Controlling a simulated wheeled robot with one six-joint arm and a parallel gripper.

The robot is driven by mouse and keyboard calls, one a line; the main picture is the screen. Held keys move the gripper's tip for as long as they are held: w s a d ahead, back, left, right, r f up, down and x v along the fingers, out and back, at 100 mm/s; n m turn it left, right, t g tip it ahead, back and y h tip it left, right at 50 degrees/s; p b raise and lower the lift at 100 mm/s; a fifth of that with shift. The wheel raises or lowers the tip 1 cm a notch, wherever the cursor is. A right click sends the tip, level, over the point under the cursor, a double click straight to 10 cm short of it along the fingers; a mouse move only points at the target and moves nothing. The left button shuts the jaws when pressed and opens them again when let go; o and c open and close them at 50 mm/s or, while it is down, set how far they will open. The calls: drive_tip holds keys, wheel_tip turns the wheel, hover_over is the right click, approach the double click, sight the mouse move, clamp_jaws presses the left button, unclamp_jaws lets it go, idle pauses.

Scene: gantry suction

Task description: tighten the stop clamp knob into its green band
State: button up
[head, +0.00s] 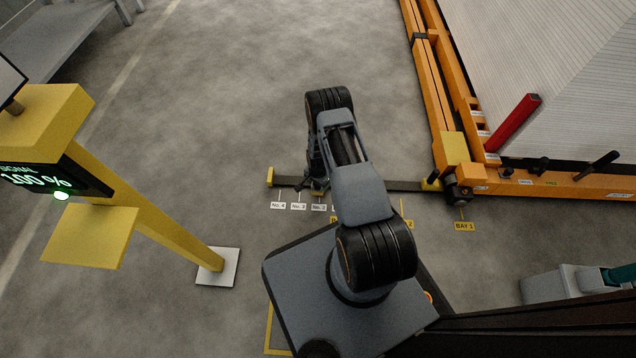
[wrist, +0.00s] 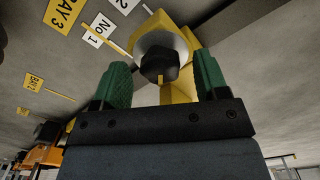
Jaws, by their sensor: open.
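In the wrist view a dark knob (wrist: 160,68) stands in front of a pale round disc (wrist: 152,42) on a yellow clamp body (wrist: 184,92). My gripper (wrist: 162,72) is open, with one green finger left of the knob and one right of it. Gaps show between the knob and both fingers. I cannot make out a green band on the disc. In the head view my arm reaches down to the dark floor rail (head: 400,186) and hides most of the clamp and the gripper.
Labels No. 4 (head: 278,206) and BAY 1 (head: 464,226) lie on the floor by the rail. An orange frame (head: 560,187) with a red lever (head: 513,123) stands right. A yellow post (head: 150,200) with a 100 % display (head: 50,182) stands left. Open floor lies behind the rail.

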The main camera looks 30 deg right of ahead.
drive_tip(key=c, duration=0.9)
drive_tip(key=shift+m+b, duration=0.35)
drive_tip(key=shift+m, duration=0.85)
drive_tip(key=o, duration=0.9)
drive_tip(key=shift+r, duration=0.15)
wheel_tip(320, 180, up, 14)
drive_tip(key=p, duration=0.6)
drive_tip(key=shift+f, duration=0.2)
